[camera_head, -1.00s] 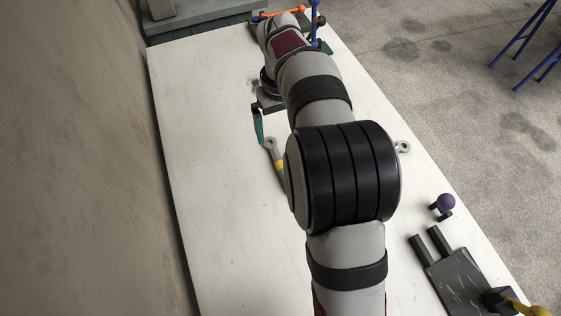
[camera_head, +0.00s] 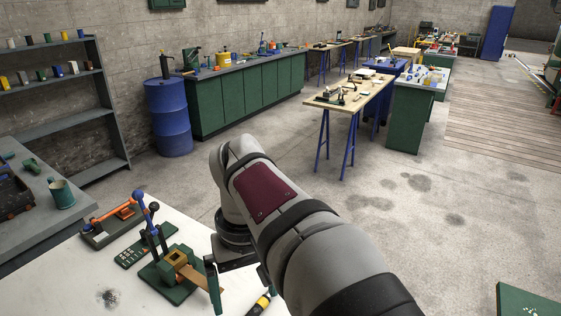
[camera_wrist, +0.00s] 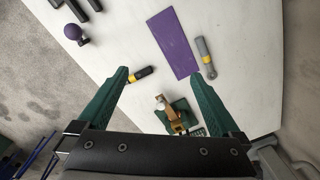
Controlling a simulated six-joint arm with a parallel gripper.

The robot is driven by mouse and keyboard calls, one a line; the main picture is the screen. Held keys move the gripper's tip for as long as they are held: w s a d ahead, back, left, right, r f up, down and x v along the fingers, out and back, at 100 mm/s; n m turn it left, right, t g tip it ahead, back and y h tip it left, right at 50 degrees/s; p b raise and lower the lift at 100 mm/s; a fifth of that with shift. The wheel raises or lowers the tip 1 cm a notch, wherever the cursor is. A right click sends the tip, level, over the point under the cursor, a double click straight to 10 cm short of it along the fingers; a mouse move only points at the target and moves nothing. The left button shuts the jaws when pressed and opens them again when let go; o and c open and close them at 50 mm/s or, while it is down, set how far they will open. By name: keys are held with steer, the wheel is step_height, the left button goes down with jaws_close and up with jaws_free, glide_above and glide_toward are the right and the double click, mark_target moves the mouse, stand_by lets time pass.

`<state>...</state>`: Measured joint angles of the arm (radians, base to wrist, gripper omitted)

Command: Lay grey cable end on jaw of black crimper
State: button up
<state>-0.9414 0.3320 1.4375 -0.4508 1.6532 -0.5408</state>
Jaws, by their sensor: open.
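In the wrist view the grey cable end (camera_wrist: 203,54) lies on the white table, with a ring tip and a yellow band. It is just beyond my right fingertip. One finger also shows in the head view (camera_head: 213,288). A dark yellow-banded piece (camera_wrist: 141,74) lies near the left fingertip. A black pronged tool (camera_wrist: 77,10), possibly the black crimper, is cut off at the upper left; its jaw cannot be made out.
A purple plate (camera_wrist: 173,44) lies between the two banded pieces. A purple ball (camera_wrist: 72,32) stands near the table edge. A green-based press (camera_head: 176,274) with upright levers and an orange-levered tool (camera_head: 112,222) occupy the table's far end. The right side of the table (camera_wrist: 245,50) is clear.

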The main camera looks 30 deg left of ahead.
steer(key=s+d+f+m, duration=0.1)
steer(key=d+m, duration=0.4)
steer(key=d, duration=0.7)
steer(key=s+d+f+m+y, duration=0.1)
steer(key=d+m, duration=0.5)
steer(key=d, duration=0.7)
steer(key=shift+s+m, duration=0.3)
steer(key=shift+s, duration=0.45)
steer(key=s+d+f+m, duration=0.1)
steer(key=s, duration=0.1)
steer(key=s+d+f+m, duration=0.3)
steer(key=s+m, duration=0.1)
steer(key=shift+s+d+f+y, duration=0.2)
steer(key=shift+s+d+y, duration=0.1)
steer(key=shift+d, duration=0.1)
steer(key=shift+c, duration=2.4)
